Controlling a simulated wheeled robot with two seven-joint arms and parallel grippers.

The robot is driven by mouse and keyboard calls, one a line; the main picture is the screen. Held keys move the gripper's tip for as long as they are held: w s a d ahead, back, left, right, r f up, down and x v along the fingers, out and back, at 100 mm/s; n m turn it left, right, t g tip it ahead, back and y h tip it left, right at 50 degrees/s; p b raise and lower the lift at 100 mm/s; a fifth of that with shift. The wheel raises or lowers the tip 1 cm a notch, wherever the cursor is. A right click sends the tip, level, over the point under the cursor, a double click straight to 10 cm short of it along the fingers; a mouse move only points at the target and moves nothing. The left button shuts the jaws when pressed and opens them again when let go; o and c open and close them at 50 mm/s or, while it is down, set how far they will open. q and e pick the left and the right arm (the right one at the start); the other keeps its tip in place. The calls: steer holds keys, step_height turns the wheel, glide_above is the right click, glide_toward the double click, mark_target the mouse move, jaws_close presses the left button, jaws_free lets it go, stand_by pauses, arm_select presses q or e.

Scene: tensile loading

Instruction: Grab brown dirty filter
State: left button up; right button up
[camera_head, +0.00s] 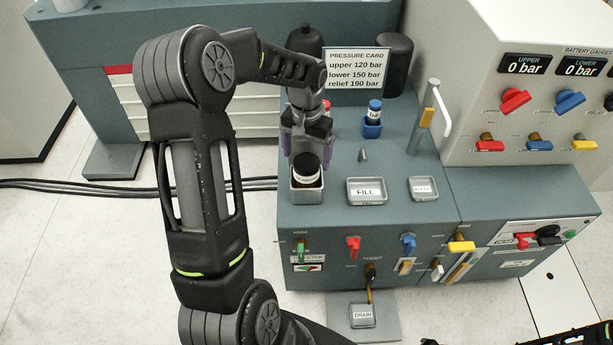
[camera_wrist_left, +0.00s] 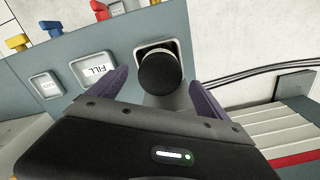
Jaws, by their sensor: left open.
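A dark, black-topped cylinder with a pale band (camera_head: 306,168) stands in a square grey holder at the left front of the teal bench top. It is likely the filter, but its brown body is not visible. In the left wrist view its round black top (camera_wrist_left: 161,74) sits in the square holder. My left gripper (camera_head: 307,143) is open with its purple fingers pointing down, just behind the cylinder in the head view. In the left wrist view the fingers (camera_wrist_left: 159,80) stand on either side of the cylinder, apart from it.
The FILL tray (camera_head: 367,199) and a smaller tray (camera_head: 423,195) lie to the right. A blue-capped bottle (camera_head: 374,112) and the pressure card (camera_head: 357,58) stand behind. Several coloured valves line the bench front. A handled lever (camera_head: 428,115) rises at the right.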

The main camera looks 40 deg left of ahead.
mark_target(307, 161)
arm_select(q)
step_height(307, 161, down, 5)
steer(key=shift+r, duration=0.15)
steer(key=shift+c, duration=0.3)
stand_by(0.3)
steer(key=c, duration=1.8)
steer(key=shift+o, duration=0.2)
steer(key=shift+r, duration=0.2)
step_height(307, 161, up, 18)
steer(key=p, duration=0.1)
steer(key=shift+f, duration=0.15)
